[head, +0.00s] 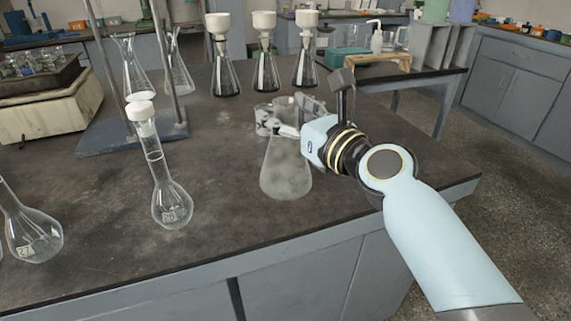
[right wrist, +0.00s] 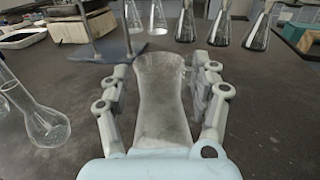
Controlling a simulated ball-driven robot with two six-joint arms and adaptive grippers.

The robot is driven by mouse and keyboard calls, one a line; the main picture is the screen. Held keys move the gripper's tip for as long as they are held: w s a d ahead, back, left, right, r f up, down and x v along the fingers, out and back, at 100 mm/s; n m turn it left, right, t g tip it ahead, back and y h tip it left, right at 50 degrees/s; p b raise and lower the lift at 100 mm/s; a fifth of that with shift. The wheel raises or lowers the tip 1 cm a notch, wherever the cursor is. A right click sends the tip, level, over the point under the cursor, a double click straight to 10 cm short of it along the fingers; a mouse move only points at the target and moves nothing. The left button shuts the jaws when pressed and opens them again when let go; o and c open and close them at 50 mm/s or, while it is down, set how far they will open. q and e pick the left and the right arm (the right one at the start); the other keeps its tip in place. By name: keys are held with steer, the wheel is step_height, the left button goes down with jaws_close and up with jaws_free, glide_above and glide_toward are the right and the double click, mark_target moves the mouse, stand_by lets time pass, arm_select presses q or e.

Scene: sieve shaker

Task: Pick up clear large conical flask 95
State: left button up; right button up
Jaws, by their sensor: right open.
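A large conical flask (head: 285,172) with cloudy, frosted-looking glass stands upright on the dark bench top, near the front edge. No number is readable on it. My right gripper (head: 290,119) comes in from the right at the height of the flask's neck. In the right wrist view the flask (right wrist: 163,105) stands between the two spread fingers of the right gripper (right wrist: 162,88). The fingers are open, one on each side of the neck, and a gap shows on the left side. The right finger is close to the glass; I cannot tell if it touches. My left gripper is not in view.
A stoppered volumetric flask (head: 172,205) stands left of the conical flask, and another flask (head: 32,238) is at the left edge. Several filter flasks with white funnels (head: 264,72) stand behind. A stand base (head: 130,138) is at back left.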

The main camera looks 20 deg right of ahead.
steer(key=shift+c, duration=0.2)
jaws_close()
stand_by(0.3)
